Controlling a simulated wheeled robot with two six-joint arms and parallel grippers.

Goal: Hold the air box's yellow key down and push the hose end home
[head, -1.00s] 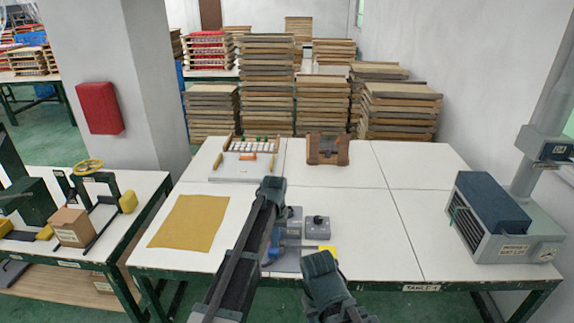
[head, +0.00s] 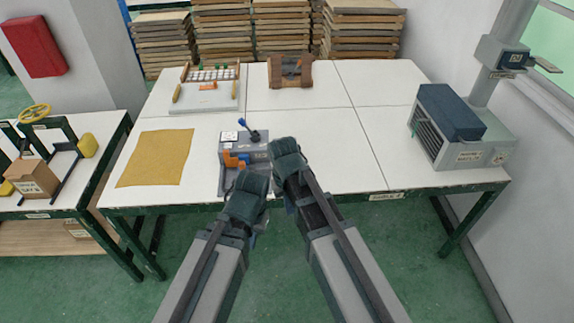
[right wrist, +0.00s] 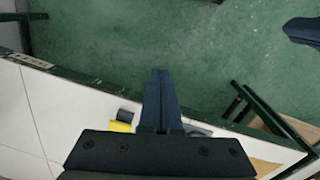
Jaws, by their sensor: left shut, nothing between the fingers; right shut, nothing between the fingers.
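The grey air box (head: 258,150) sits near the front edge of the table, partly covered by my grippers in the head view. A blue lever-like part stands on its top, and an orange part (head: 232,159) shows at its front left. The yellow key is hidden in the head view; a small yellow patch (right wrist: 121,127) shows beside my right gripper (right wrist: 160,75) in the right wrist view. My right gripper (head: 284,147) is shut and empty at the box's right side. My left gripper (head: 252,182) is shut and empty in front of the box. I cannot make out the hose end for sure.
A mustard cloth (head: 157,158) lies left of the box. A white tray (head: 206,97) and a brown wooden holder (head: 290,71) stand behind. A grey machine with a blue top (head: 450,112) stands at the right. The table between is clear.

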